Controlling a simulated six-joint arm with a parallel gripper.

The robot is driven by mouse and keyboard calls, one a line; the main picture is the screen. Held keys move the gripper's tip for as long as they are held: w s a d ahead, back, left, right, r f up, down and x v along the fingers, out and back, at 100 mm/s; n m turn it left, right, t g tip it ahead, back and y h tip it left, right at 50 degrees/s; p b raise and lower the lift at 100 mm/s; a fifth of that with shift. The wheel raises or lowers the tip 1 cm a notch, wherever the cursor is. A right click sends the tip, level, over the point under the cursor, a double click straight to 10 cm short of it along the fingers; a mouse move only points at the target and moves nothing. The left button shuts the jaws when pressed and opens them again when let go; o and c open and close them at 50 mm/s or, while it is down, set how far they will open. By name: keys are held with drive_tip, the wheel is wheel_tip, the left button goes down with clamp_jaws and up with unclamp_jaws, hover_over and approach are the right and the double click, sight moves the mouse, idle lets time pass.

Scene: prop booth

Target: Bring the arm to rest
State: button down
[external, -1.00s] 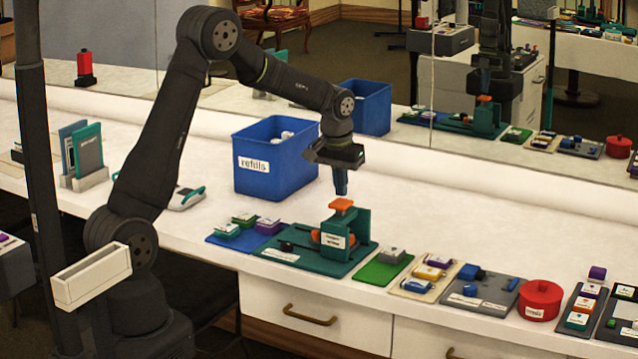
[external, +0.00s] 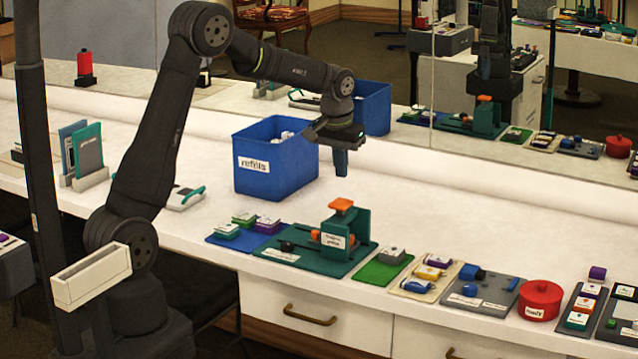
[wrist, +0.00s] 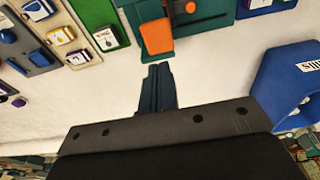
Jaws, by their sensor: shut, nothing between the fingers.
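My gripper (external: 341,165) hangs in the air above the counter, fingers pointing down, behind and above the teal press with the orange top (external: 341,205). Its fingers are shut and empty; they also show closed together in the wrist view (wrist: 158,85). In the wrist view the orange top (wrist: 158,37) lies just beyond the fingertips, with bare white counter around them. My gripper is apart from everything.
A blue bin labelled "refills" (external: 275,178) stands left of my gripper. Along the front are a green mat (external: 375,272), a tan tray (external: 420,292), a grey tray (external: 490,304) and a red pot (external: 540,300). A mirror backs the counter, which is clear behind the press.

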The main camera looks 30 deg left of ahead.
sight(341, 201)
drive_tip(key=shift+f, duration=3.05)
